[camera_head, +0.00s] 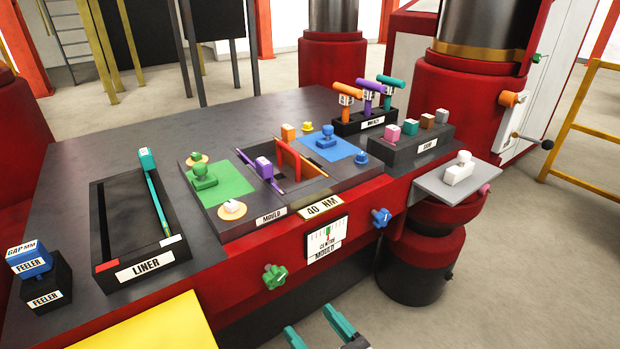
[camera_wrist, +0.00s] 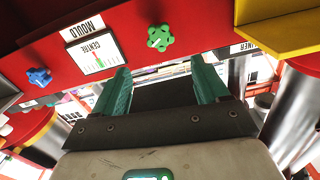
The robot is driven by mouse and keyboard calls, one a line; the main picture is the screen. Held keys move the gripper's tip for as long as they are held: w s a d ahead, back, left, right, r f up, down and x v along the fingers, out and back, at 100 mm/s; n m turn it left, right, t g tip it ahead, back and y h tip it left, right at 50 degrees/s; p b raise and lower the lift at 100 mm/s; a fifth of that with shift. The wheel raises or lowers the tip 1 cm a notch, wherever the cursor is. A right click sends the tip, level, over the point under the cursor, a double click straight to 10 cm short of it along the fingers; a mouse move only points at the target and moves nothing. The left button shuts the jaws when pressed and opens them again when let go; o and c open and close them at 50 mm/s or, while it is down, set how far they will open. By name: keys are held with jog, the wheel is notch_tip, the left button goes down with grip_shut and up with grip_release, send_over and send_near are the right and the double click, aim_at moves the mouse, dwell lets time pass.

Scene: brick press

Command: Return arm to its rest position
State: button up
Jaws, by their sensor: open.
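My gripper (camera_head: 318,326) shows at the bottom edge of the head view, its two teal fingers apart and empty. In the wrist view my gripper (camera_wrist: 163,90) is also open with nothing between the fingers. It is in front of the press's red front panel (camera_head: 240,258), below the dial marked CENTRE MOULD (camera_head: 327,240). The green knob (camera_head: 275,277) and blue knob (camera_head: 381,217) stick out of that panel. The green knob shows in the wrist view (camera_wrist: 161,38) beyond the fingers, apart from them. Most of my arm is out of view.
A yellow panel (camera_head: 145,325) juts out at lower left. The bench carries the LINER tray (camera_head: 141,267), the mould block (camera_head: 272,216), a FEELER block (camera_head: 44,295) and tool racks (camera_head: 366,122). A grey shelf with a white piece (camera_head: 459,169) projects at right. Floor (camera_head: 530,270) at lower right is clear.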

jog(key=s+d+f+m+g+h, duration=0.2)
jog(key=s+d+f+g+h, duration=0.6)
jog(key=d+f, duration=0.6)
jog(key=s+d+f+m+g+h, duration=0.1)
jog(key=s+d+m+g, duration=0.1)
jog(key=s+d, duration=0.4)
jog(key=s+d+f+m+g+h, duration=0.1)
jog(key=s+d+g, duration=0.3)
jog(key=s, duration=0.6)
jog(key=shift+s+d+f+m, duration=0.25)
jog(key=shift+d+m, duration=0.25)
jog(key=shift+d, duration=0.45)
jog(key=shift+w, duration=0.1)
jog(key=shift+c, duration=0.5)
